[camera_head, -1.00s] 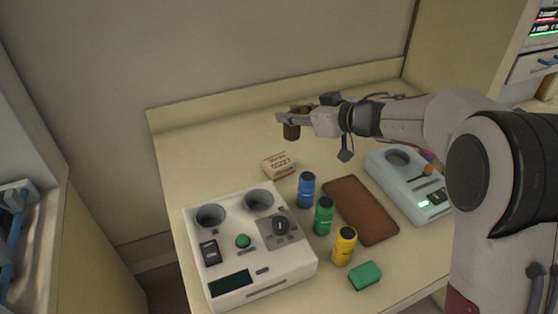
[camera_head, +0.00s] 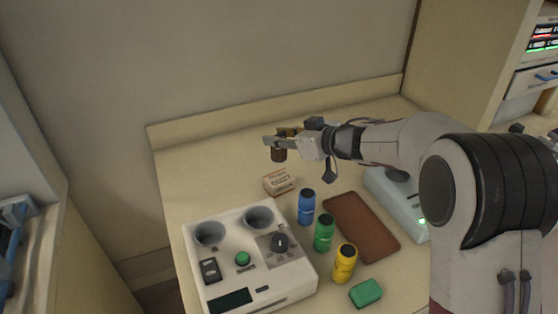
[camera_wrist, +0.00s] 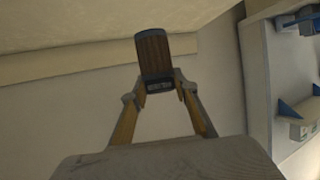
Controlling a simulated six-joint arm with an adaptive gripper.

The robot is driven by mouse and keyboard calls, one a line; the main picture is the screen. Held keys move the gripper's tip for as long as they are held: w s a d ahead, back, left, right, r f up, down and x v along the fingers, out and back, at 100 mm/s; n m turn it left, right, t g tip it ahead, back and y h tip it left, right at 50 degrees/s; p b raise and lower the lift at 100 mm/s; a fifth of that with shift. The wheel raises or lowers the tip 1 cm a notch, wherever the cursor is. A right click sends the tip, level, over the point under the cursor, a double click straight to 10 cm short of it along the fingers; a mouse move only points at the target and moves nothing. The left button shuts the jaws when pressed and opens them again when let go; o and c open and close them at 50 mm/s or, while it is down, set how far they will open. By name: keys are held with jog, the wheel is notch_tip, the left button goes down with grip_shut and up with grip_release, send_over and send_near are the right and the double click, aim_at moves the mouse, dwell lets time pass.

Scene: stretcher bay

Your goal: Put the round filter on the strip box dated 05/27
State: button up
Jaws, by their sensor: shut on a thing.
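My gripper (camera_head: 277,143) is shut on the round filter (camera_head: 279,154), a short brown cylinder, and holds it above the back of the counter. In the wrist view the filter (camera_wrist: 154,52) shows ribbed brown sides and dark ends between the fingertips (camera_wrist: 160,86). The strip box (camera_head: 279,183) is a small white and orange carton lying on the counter. In the head view it appears just below the filter, with a gap between them. Its dark print is too small to read with certainty.
A white device (camera_head: 215,270) with two round wells stands in front of the box. Blue (camera_head: 307,208), green (camera_head: 324,234) and yellow (camera_head: 344,265) bottles stand beside it. A brown tray (camera_head: 362,226), a green block (camera_head: 366,293) and a pale device (camera_head: 393,198) lie rightward. The back-left counter is clear.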

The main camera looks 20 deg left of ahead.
aim_at(285, 158)
jog(key=shift+f, duration=1.55)
jog(key=shift+f, duration=0.1)
jog(key=shift+f, duration=1.8)
jog(key=o, duration=1.1)
jog(key=shift+f, duration=0.1)
jog(key=shift+v, duration=0.85)
jog(key=v, duration=1)
jog(key=shift+d, duration=0.15)
jog(key=shift+s, duration=0.15)
